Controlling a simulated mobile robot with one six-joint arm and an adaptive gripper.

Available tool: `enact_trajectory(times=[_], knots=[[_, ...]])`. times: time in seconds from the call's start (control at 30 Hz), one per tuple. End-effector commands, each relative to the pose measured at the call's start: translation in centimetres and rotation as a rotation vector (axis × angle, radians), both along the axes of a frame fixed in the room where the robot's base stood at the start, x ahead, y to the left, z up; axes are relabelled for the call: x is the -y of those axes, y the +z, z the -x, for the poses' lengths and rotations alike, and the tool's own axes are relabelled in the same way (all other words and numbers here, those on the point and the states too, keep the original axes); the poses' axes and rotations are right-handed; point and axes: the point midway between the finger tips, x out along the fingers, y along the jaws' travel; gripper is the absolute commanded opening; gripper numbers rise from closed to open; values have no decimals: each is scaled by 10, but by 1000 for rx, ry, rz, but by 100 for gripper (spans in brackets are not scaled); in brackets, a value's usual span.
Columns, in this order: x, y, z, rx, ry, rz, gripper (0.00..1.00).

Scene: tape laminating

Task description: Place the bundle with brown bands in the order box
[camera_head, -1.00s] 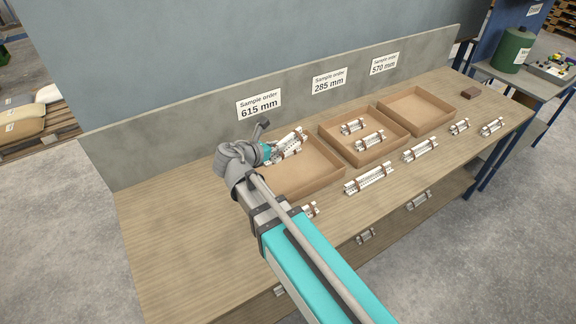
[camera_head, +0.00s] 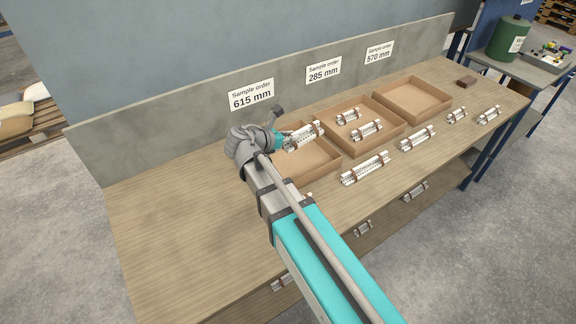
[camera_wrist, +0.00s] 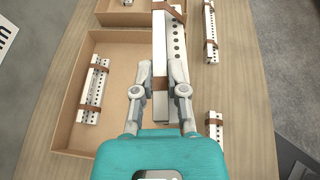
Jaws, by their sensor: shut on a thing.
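My gripper (camera_wrist: 163,88) is shut on a white perforated bundle with brown bands (camera_wrist: 160,45). In the head view this bundle (camera_head: 303,136) is held in the air over the far part of the left cardboard box, below the "615 mm" sign (camera_head: 251,95). In the wrist view it overlaps that box's (camera_wrist: 60,115) right wall. A second banded bundle (camera_wrist: 95,84) lies inside this box; my arm hides it in the head view. The middle box (camera_head: 366,143), by the "285 mm" sign (camera_head: 323,70), holds two bundles. The right box (camera_head: 435,109), by the "570 mm" sign (camera_head: 379,51), looks empty.
Several banded bundles lie along the table's front, such as a long one (camera_head: 365,168) and another (camera_head: 417,137). A brown block (camera_head: 467,81) sits at the far right. A grey back panel (camera_head: 150,135) stands behind the boxes. The table's left part is bare.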

Motion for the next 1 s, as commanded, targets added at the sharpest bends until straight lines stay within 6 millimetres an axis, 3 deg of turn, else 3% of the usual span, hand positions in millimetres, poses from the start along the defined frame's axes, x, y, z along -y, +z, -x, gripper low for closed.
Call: enact_trajectory(times=[0.1,0.33,0.73,1.0], knots=[[19,-15,-11,1,-64,1,0],[34,-19,-16,2,-114,1,0],[31,-21,-19,2,-112,2,0],[6,-38,-44,1,-109,2,0]])
